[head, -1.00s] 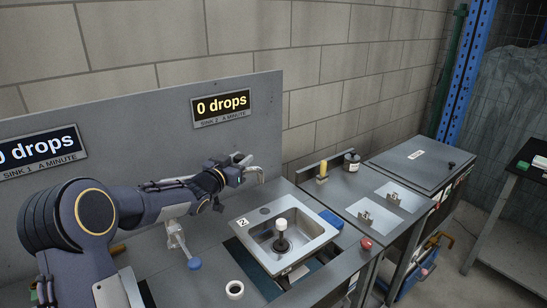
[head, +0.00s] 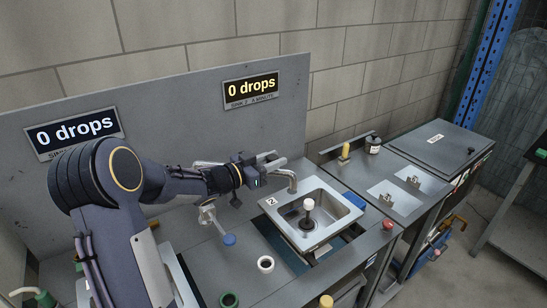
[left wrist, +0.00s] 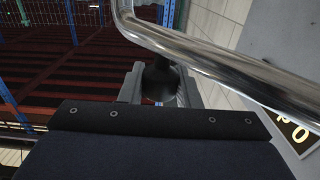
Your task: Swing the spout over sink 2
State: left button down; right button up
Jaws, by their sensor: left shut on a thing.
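The chrome spout (head: 283,173) is a bent tube whose down-turned end hangs at the back left edge of sink 2 (head: 333,237). Sink 2 is a steel basin with a "2" tag and a white-topped, dark-stemmed plug (head: 308,205) standing in it. My left gripper (head: 270,160) is at the spout's outer part and shut on it; the exact contact is hard to see. In the left wrist view the spout (left wrist: 215,70) crosses close to the camera, with the grey fingers (left wrist: 160,88) behind it around a dark part. My right gripper is not in view.
The back panel bears two signs reading 0 drops.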

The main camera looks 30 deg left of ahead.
pick_arm(q)
jog(key=c, duration=1.1)
grip_release()
jog(key=b+v, duration=0.2)
jog(key=v, duration=0.6)
jog(key=shift+w, duration=0.1)
